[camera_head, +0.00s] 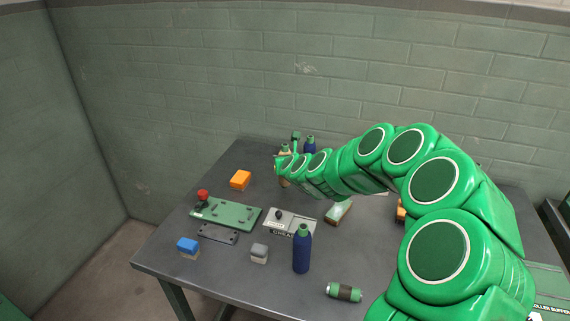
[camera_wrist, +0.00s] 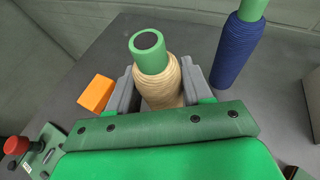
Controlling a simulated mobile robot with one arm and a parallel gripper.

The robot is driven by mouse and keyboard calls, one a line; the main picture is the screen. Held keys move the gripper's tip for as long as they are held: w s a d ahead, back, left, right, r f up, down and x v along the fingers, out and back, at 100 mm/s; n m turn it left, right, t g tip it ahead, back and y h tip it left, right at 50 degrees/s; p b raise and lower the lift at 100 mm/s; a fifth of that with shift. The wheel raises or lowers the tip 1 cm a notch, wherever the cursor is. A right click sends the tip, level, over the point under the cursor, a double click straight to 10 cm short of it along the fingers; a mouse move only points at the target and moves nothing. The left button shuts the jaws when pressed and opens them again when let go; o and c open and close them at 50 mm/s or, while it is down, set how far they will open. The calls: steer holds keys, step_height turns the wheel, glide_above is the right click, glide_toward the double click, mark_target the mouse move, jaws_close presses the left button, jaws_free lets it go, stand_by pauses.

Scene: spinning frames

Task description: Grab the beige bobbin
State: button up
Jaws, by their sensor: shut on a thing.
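The beige bobbin (camera_wrist: 160,86) has a green top with a dark centre and a body wound in beige thread. In the wrist view it stands between the two grey fingers of my gripper (camera_wrist: 158,92), which are shut on its sides. In the head view only a small part of the beige bobbin (camera_head: 285,150) shows at the far side of the table, and my green arm covers most of the gripper. The bobbin's lower end is hidden, so I cannot tell whether it touches the table.
A blue bobbin (camera_wrist: 235,48) stands close on the right in the wrist view. An orange block (camera_head: 240,180) is to the left.

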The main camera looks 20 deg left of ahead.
steer(key=s+r, duration=0.1)
steer(key=r, duration=0.1)
steer(key=s+d+r, duration=0.1)
steer(key=s+r, duration=0.1)
steer(key=r, duration=0.1)
steer(key=s+d+r, duration=0.1)
steer(key=r, duration=0.1)
steer(key=shift+s+d+r, duration=0.15)
steer(key=shift+d+r, duration=0.05)
steer(key=shift+r, duration=0.05)
steer(key=v, duration=1)
